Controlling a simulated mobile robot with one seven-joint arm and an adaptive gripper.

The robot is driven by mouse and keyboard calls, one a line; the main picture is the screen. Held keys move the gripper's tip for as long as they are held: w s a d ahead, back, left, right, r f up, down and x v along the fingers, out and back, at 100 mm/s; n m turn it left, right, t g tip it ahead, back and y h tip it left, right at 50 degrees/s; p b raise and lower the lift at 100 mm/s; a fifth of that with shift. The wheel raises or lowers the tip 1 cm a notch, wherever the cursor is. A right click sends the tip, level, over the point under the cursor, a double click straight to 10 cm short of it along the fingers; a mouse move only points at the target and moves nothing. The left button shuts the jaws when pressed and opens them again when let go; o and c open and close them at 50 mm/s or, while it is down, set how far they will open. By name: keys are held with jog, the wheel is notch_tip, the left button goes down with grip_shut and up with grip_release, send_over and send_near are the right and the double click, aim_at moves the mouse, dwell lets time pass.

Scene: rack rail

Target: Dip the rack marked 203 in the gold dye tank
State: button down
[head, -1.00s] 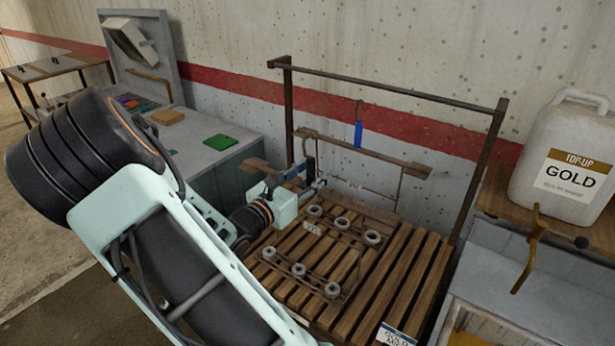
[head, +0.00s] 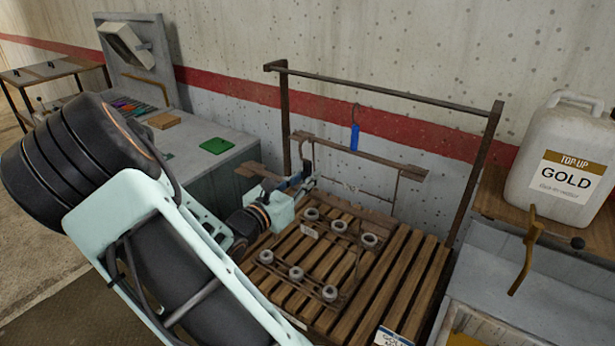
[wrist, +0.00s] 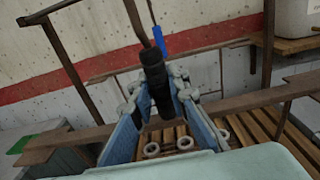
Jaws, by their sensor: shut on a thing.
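A rack of grey rings (head: 296,273) lies on a slatted wooden stand; its small pale tag (head: 310,231) is too small to read. My gripper (head: 303,182) is beyond the rack's far left side, near a brown crossbar (head: 375,158). In the wrist view, my gripper (wrist: 155,98) is shut on a dark upright grip (wrist: 154,75) with a thin rod rising from it. I cannot tell whether the grip joins the rack.
A dark rail frame (head: 390,92) stands behind the slats, with a blue-handled hook (head: 354,137) hanging from it. A white GOLD top-up jug (head: 562,165) stands at the right. A grey bench with a green pad (head: 216,144) is at the left. The slats' right side is clear.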

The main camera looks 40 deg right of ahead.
aim_at(304, 167)
jog(key=shift+r, duration=0.1)
jog(key=shift+r+p, duration=1.55)
jog(key=p+v, duration=0.2)
jog(key=v, duration=0.7)
jog(key=c, duration=2.4)
grip_release()
grip_shut()
